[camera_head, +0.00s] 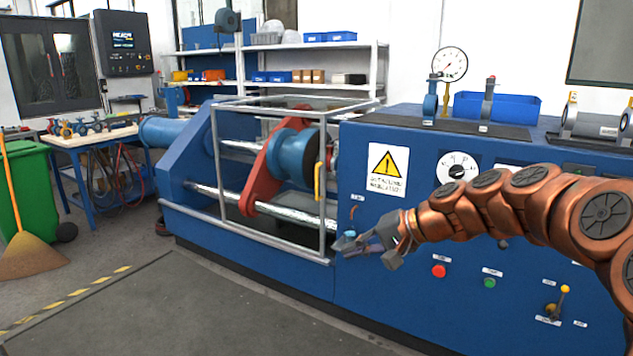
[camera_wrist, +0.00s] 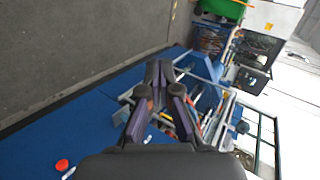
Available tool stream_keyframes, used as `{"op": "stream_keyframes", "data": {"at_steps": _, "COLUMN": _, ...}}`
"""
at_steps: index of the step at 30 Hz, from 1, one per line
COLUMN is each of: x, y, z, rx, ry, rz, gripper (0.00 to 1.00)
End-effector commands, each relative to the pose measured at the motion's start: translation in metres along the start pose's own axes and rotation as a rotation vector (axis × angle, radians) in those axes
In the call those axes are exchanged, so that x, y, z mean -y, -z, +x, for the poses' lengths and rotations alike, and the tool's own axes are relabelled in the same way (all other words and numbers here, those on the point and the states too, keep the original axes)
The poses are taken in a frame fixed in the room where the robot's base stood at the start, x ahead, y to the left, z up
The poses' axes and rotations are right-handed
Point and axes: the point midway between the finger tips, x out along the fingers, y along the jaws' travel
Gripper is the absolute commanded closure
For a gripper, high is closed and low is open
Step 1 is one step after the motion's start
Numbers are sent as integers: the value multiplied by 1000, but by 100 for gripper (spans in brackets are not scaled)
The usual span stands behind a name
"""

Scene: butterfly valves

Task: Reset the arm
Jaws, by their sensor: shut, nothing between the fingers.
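My copper-coloured arm reaches in from the right of the head view. My gripper (camera_head: 347,243) is in front of the blue test bench (camera_head: 400,290), near the lower right corner of its caged section. In the wrist view my gripper (camera_wrist: 158,68) shows with its two dark fingertips together and nothing between them. I cannot tell from the head view how far the fingers are from the panel.
The bench front carries a red button (camera_head: 438,271), a green button (camera_head: 489,283) and a yellow-tipped lever (camera_head: 564,290). The metal guard frame (camera_head: 325,190) stands beside my gripper. The grey floor (camera_head: 130,310) at front left is free.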

Motion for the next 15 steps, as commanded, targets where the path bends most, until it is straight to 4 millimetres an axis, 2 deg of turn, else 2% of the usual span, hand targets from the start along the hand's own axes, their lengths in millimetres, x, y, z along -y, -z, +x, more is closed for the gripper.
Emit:
{"op": "stream_keyframes", "data": {"at_steps": 1, "x": 15, "y": -24, "z": -11, "rx": 31, "ry": -45, "rz": -34, "gripper": 100}}
{"op": "stream_keyframes", "data": {"at_steps": 5, "x": 16, "y": -80, "z": -26, "rx": 108, "ry": -171, "rz": -109, "gripper": 100}}
{"op": "stream_keyframes", "data": {"at_steps": 11, "x": -1, "y": -158, "z": -64, "rx": 216, "ry": -382, "rz": -200, "gripper": 100}}
{"op": "stream_keyframes", "data": {"at_steps": 15, "x": -20, "y": -203, "z": -100, "rx": 274, "ry": -535, "rz": -244, "gripper": 100}}
